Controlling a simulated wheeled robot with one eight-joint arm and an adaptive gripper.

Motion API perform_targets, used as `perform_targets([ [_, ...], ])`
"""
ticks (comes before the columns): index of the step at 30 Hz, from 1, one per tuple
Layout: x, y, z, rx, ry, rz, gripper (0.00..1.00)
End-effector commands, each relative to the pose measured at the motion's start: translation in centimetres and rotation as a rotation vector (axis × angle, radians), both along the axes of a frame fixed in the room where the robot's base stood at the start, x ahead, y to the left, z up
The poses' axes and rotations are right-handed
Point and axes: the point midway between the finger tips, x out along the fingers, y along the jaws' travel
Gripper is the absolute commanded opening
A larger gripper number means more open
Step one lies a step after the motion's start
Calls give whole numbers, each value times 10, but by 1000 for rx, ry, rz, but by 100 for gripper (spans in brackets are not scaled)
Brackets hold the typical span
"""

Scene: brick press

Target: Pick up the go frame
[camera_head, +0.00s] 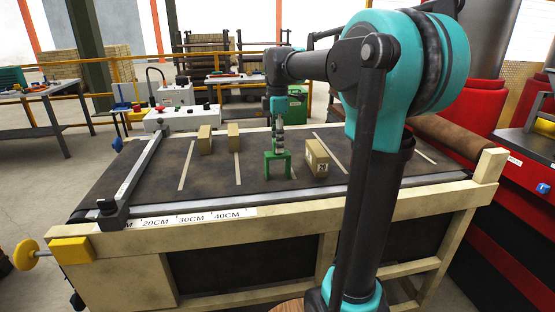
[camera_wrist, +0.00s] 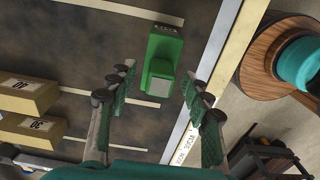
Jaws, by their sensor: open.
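The go frame looks to be the green arch-shaped frame (camera_head: 277,165) standing upright on the dark table bed in the head view. In the wrist view the green frame (camera_wrist: 164,52) is seen from above, with a paler grey-green patch at its lower end. My gripper (camera_head: 280,143) points down just above the frame in the head view. In the wrist view my gripper (camera_wrist: 158,80) is open, with one finger on each side of the frame's lower end. Nothing is held. I cannot tell whether the fingers touch the frame.
Two tan bricks (camera_head: 205,139) (camera_head: 234,137) stand left of the frame, and another brick (camera_head: 316,158) marked 20 stands close on its right. The wrist view shows bricks marked 40 (camera_wrist: 25,93) and 30 (camera_wrist: 31,130). A cream rail (camera_head: 300,207) with a centimetre scale edges the table.

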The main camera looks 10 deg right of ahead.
Motion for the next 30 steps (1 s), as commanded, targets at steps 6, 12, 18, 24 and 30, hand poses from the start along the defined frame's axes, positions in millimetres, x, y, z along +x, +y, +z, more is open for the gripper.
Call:
perform_targets([
  [6, 0, 0, 0, 0, 0, 0, 35],
  [12, 0, 0, 0, 0, 0, 0, 10],
  [18, 0, 0, 0, 0, 0, 0, 0],
  [24, 0, 0, 1, 0, 0, 0, 0],
  [30, 0, 0, 2, 0, 0, 0, 0],
])
